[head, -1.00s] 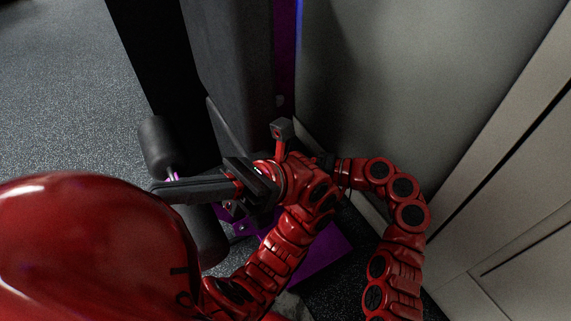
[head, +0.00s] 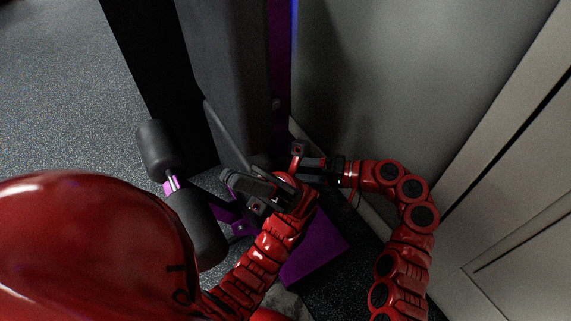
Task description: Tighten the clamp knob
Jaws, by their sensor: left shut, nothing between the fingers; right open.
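I cannot make out the clamp knob; it may be hidden behind my grippers. My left gripper (head: 240,183) is shut and empty, its dark fingers pointing left beside the purple and grey gym machine (head: 235,75). My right gripper (head: 306,167) is open and reaches in from the right, just behind my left wrist, close to the lower part of the machine's purple upright (head: 280,85). Its fingertips are partly hidden, and I cannot tell whether they touch anything.
Black foam rollers (head: 158,150) stick out at the left of the machine. A purple base plate (head: 318,248) lies below my arms. A grey wall (head: 400,80) and pale panels (head: 510,220) close off the right. Open speckled floor (head: 60,90) is at the far left.

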